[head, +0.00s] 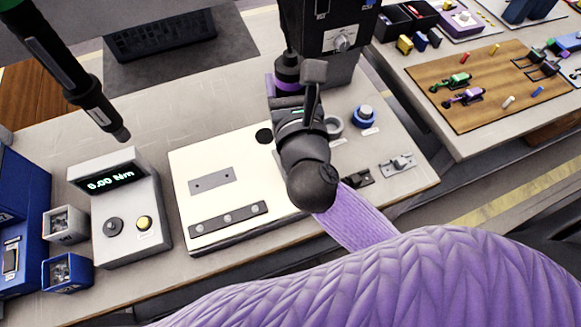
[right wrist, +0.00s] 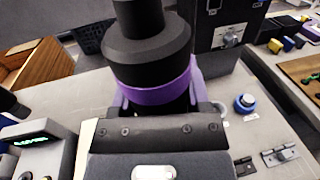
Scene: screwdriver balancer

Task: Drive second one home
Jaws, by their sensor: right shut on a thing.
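My right gripper (head: 287,97) is shut on a black stepped cylinder with a purple band (head: 287,70), above the back right of a cream work board (head: 240,160). In the right wrist view this cylinder (right wrist: 148,50) stands upright between the jaws; its lower end is hidden. A dark bar with three light screw heads (head: 228,219) lies along the board's front. A grey plate with two small holes (head: 211,180) lies behind it. How deep each screw sits cannot be told.
A torque meter (head: 110,220) left of the board reads 0.00 Nm. Small bins (head: 67,270) stand at the left. A black machine (head: 335,50) stands behind my gripper. Small latches (head: 398,165) lie at the right, and a second table (head: 510,90) stands beyond.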

